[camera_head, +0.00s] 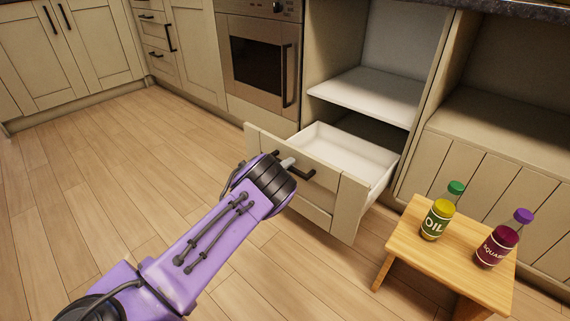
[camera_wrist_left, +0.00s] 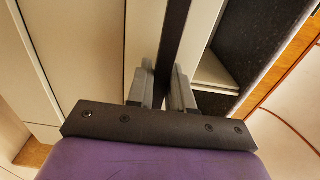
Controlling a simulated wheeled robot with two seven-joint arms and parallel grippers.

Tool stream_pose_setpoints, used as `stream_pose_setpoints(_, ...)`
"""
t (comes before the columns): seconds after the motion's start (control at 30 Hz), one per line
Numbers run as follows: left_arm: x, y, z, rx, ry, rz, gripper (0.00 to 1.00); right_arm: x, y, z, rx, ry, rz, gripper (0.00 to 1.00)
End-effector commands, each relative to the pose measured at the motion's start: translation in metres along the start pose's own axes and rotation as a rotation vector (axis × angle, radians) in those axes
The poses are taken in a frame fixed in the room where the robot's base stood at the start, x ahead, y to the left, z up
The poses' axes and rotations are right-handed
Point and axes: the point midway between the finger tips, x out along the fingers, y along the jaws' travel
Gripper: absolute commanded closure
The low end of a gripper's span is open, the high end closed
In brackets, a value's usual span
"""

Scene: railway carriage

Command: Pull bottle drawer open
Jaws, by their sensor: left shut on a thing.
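The drawer (camera_head: 346,212) is a cream-fronted drawer low in the cabinet, pulled well out. Its white inside (camera_head: 350,155) shows and looks empty. A dark bar handle (camera_head: 308,173) runs across its front. My left gripper (camera_head: 287,163) is at the drawer front and shut on this handle. In the left wrist view, the two grey fingers (camera_wrist_left: 162,88) are on either side of the dark handle bar (camera_wrist_left: 174,40). The bottles stand on a small wooden stool: an oil bottle (camera_head: 436,221) with a green cap and a dark red squash bottle (camera_head: 496,248) with a purple cap.
The wooden stool (camera_head: 415,256) stands to the right of the open drawer. An oven (camera_head: 258,68) is built in behind and left of the drawer. An open white shelf (camera_head: 365,95) is above it. The wooden floor (camera_head: 110,170) at left is clear.

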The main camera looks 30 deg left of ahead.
Motion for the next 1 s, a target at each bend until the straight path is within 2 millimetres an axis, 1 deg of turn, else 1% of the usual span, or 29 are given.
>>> stream_pose_setpoints(0.27,0.000,0.000,0.001,0.001,-0.001,-0.001,1.00,0.000,0.000,0.000,0.000,0.000,0.000,0.57)
stream_pose_setpoints(0.3,0.000,0.000,0.001,0.001,-0.001,-0.001,0.76,0.000,0.000,0.000,0.000,0.000,0.000,0.57)
stream_pose_setpoints(0.37,0.000,0.000,0.001,0.001,-0.001,-0.001,0.58,0.000,0.000,0.000,0.000,0.000,0.000,0.57)
stream_pose_setpoints(0.63,-0.001,0.000,0.001,0.001,-0.001,0.000,0.58,0.000,0.000,0.000,0.000,0.000,0.000,0.57)
stream_pose_setpoints(0.73,-0.009,-0.001,0.001,0.000,-0.002,0.002,0.58,-0.005,0.000,-0.002,-0.001,0.000,0.000,0.57)
stream_pose_setpoints(0.87,-0.038,-0.004,0.001,0.000,-0.003,0.006,0.58,-0.017,0.001,-0.008,-0.001,0.003,0.000,0.57)
stream_pose_setpoints(1.0,-0.072,-0.003,0.001,0.001,-0.003,0.005,0.58,-0.027,0.002,-0.014,-0.003,0.005,0.000,0.57)
